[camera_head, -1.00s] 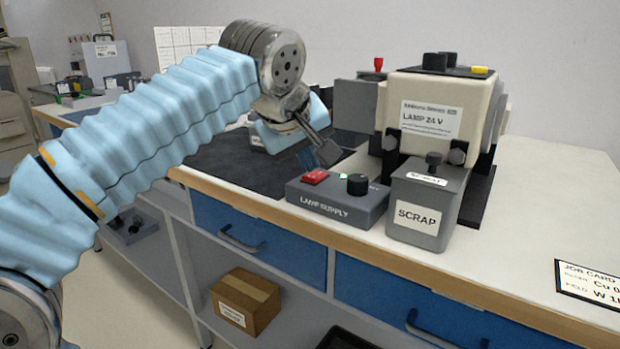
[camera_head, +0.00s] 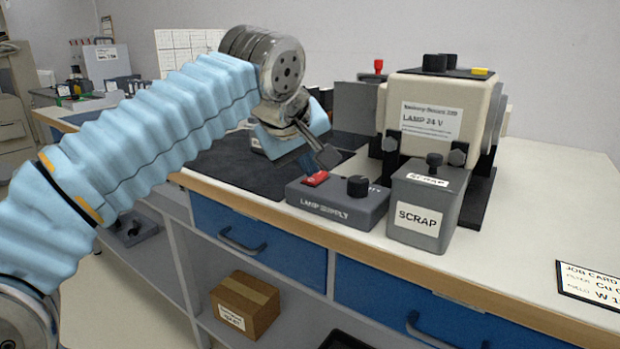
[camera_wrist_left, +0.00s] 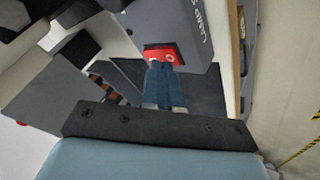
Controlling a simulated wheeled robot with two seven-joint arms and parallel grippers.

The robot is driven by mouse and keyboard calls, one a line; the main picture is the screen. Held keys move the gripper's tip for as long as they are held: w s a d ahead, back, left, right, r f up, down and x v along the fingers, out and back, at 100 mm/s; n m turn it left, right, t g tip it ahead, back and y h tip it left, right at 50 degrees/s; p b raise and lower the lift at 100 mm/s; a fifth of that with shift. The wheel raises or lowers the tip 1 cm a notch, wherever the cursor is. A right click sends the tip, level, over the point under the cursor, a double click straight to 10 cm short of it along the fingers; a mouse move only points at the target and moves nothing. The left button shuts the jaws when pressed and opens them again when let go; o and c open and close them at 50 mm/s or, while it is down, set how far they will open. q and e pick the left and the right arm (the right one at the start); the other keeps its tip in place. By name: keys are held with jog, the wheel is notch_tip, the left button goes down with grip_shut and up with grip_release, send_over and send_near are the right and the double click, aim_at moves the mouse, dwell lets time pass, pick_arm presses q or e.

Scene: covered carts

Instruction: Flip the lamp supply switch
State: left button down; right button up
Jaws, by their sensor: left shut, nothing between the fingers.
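The grey lamp supply box (camera_head: 335,205) sits near the front edge of the bench. Its red rocker switch (camera_head: 316,178) is on the top, to the left of a black knob (camera_head: 357,186). My left gripper (camera_head: 326,160) is shut and empty, pointing down just above the switch's far side. In the left wrist view the closed blue fingers (camera_wrist_left: 162,86) reach to the edge of the red switch (camera_wrist_left: 161,54). The fingertips partly cover it, and I cannot tell whether they touch it. My right gripper is not in view.
A grey scrap bin (camera_head: 425,208) stands close to the right of the supply box. The cream lamp housing (camera_head: 440,108) is behind it. A dark mat (camera_head: 225,165) lies to the left. The bench at right is clear around a job card (camera_head: 592,282).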

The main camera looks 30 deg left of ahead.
aim_at(311, 180)
pick_arm(q)
jog(key=shift+r, duration=0.15)
jog(key=shift+w+r+p, duration=0.1)
jog(key=shift+r+p, duration=0.55)
jog(key=shift+p, duration=0.2)
notch_tip(311, 180, up, 3)
jog(key=shift+w+f+p, duration=0.1)
jog(key=shift+w+p, duration=0.05)
jog(key=shift+p, duration=1.05)
jog(key=shift+d+r, duration=0.1)
jog(key=shift+r, duration=0.1)
jog(key=shift+w+r, duration=0.15)
jog(key=shift+r, duration=0.7)
